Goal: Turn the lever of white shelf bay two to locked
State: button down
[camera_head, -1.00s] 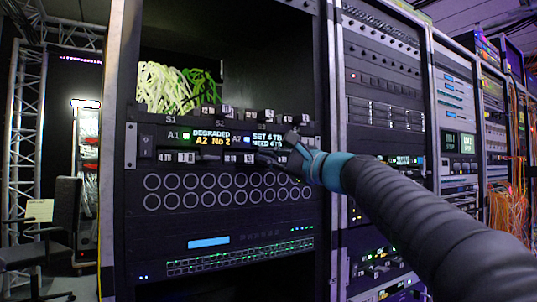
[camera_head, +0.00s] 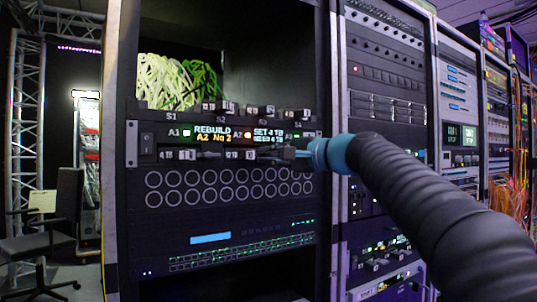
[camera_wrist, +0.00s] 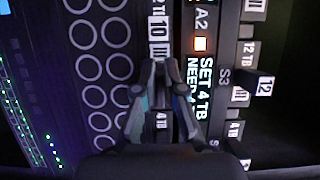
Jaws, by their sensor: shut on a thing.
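The drive shelf (camera_head: 225,150) is a dark unit in the open rack, with small white-labelled drives in rows above and below its display (camera_head: 212,135). The display reads REBUILD, A2 No 2; beside it another reads SET 4 TB, NEED 4 TB. The A2 light (camera_head: 248,135) is orange; A1 is green. My gripper (camera_head: 288,153) is at the right of the lower drive row. In the wrist view, its fingers (camera_wrist: 166,75) are closed around a narrow dark part, seemingly the bay lever, among labels 10 and 4 TB. The fingers hide most of it, so its turn is unclear.
A panel of round holes (camera_head: 230,187) lies just below the drives. Green cables (camera_head: 178,82) hang in the open space above the shelf. A rack post (camera_head: 333,105) and another equipment rack (camera_head: 388,105) stand close to the right.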

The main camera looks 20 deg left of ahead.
jog(key=shift+f, duration=0.1)
jog(key=c, duration=1.3)
grip_release()
jog(key=shift+o, duration=0.2)
jog(key=v, duration=1.2)
